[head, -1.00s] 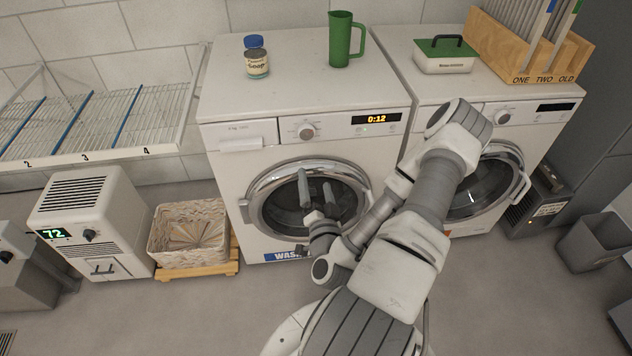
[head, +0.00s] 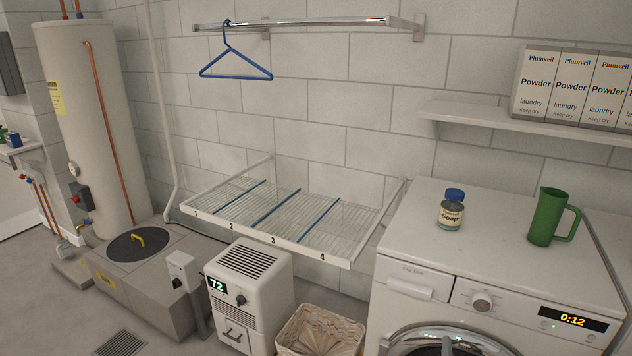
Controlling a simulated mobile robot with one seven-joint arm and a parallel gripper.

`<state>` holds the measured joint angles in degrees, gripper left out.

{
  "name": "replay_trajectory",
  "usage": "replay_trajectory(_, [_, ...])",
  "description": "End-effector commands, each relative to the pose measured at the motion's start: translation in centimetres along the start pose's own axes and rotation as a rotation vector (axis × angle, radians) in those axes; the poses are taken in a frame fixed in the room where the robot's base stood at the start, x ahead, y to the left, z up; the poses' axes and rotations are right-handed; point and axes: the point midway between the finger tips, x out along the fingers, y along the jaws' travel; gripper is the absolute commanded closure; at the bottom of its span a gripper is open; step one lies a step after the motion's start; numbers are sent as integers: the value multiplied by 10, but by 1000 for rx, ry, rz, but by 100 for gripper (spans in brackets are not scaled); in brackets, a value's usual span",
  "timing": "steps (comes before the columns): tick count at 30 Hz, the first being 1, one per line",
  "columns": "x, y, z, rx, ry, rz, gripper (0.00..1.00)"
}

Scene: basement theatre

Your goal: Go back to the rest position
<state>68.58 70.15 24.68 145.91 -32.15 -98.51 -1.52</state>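A blue-capped soap jar (head: 451,212) and a green jug (head: 548,218) stand on the washer. Left of it are a wire rack (head: 285,213), a white dehumidifier-like box (head: 249,290) and a wicker basket (head: 318,333). A tall tank (head: 95,130) stands far left.

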Motion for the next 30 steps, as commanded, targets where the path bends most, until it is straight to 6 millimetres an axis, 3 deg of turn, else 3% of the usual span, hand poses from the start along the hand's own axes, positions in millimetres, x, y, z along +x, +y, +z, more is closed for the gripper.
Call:
replay_trajectory(6, [21, -26, 16, -251, -255, -51, 6])
replay_trajectory(13, [28, -45, 14, -471, -459, -36, 6])
replay_trajectory(23, [18, -87, -20, -686, -648, 49, 6])
replay_trajectory(30, [-10, -132, -51, -748, -742, 108, 6])
